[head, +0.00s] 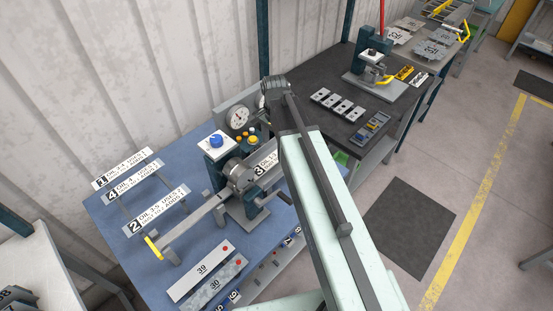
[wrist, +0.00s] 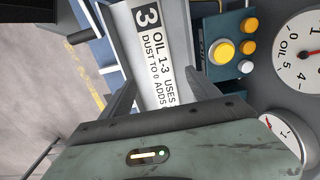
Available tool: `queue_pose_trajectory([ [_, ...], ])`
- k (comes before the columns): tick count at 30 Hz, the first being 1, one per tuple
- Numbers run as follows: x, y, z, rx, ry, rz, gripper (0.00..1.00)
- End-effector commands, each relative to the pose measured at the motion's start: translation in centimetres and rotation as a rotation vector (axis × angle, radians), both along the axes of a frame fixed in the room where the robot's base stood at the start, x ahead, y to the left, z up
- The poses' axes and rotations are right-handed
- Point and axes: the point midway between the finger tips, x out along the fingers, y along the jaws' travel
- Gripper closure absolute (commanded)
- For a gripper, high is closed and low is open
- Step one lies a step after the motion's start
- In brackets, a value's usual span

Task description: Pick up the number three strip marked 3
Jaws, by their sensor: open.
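The number three strip (wrist: 158,55) is a white label plate marked 3 with "OIL 1-3 USES" and "DUST TO 0 ADDS" on it. In the wrist view it runs down the middle, between the two dark fingers of my gripper (wrist: 160,76). The fingers are apart on either side of it, and the strip's lower end is hidden behind my gripper body. I cannot tell how far the fingertips are above it. In the head view the strip (head: 264,164) shows only its end marked 3, with my arm covering the rest.
Strips marked 1 (head: 122,168), 4 (head: 132,181) and 2 (head: 156,210) stand on the left of the blue bench (head: 110,222). Beside strip 3 are a yellow button (wrist: 222,52) and a dial gauge (wrist: 300,55). Plates 39 (head: 201,270) and 30 (head: 214,284) lie at the front.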

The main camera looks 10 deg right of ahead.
Motion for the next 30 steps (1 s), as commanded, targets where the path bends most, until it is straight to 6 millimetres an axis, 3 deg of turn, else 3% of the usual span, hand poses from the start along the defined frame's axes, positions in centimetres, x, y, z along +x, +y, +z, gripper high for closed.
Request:
queue_pose_trajectory([
  [10, 0.3, -0.1, -5.1, 0.000, 0.000, 0.005, 0.29],
  [18, 0.3, 0.0, -5.0, 0.000, 0.000, 0.006, 0.29],
  [20, 0.2, 0.0, -5.0, 0.000, 0.000, 0.006, 0.43],
  [26, 0.3, 0.0, -5.0, 0.000, 0.000, 0.006, 0.99],
  [30, 0.2, 0.0, -5.0, 0.000, 0.000, 0.006, 1.00],
])
